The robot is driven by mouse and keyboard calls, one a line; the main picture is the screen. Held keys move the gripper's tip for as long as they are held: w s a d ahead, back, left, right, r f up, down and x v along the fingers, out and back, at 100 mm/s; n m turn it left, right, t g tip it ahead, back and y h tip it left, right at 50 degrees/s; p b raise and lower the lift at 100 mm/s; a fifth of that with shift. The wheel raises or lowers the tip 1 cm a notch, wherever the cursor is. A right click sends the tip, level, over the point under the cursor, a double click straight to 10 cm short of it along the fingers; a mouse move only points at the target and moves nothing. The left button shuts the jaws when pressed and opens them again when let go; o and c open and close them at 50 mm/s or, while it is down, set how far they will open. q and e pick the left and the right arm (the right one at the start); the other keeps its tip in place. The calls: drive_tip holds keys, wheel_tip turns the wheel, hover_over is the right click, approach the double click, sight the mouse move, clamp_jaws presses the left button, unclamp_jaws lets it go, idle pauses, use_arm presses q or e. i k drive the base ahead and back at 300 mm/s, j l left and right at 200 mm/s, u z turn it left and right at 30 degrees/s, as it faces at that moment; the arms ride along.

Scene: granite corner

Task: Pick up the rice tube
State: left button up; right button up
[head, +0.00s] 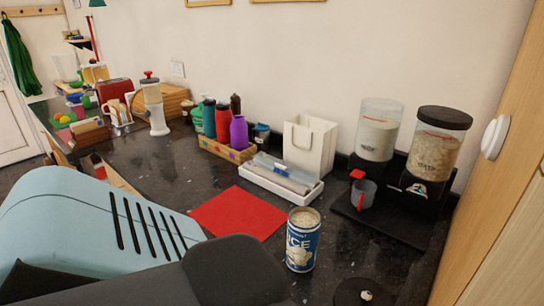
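The rice tube (301,243) is a blue and white cylinder with part of the word "RICE" on its label and a pale top. It stands upright on the dark granite counter in the head view, at the lower middle, just right of a red mat (232,212). Its whole front is visible and nothing touches it. Neither of my grippers' fingers shows in this view. A large light blue shape and a dark grey shape fill the lower left.
Behind the tube are a white tray (256,184) with rolled packets and a white paper bag (309,145). Two dispensers (432,160) stand on a black base at right. A wooden crate (226,151) holds bottles. A dark round thing (350,291) is at the bottom right.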

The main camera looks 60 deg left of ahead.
sight(304, 222)
drive_tip(key=u, duration=1.5)
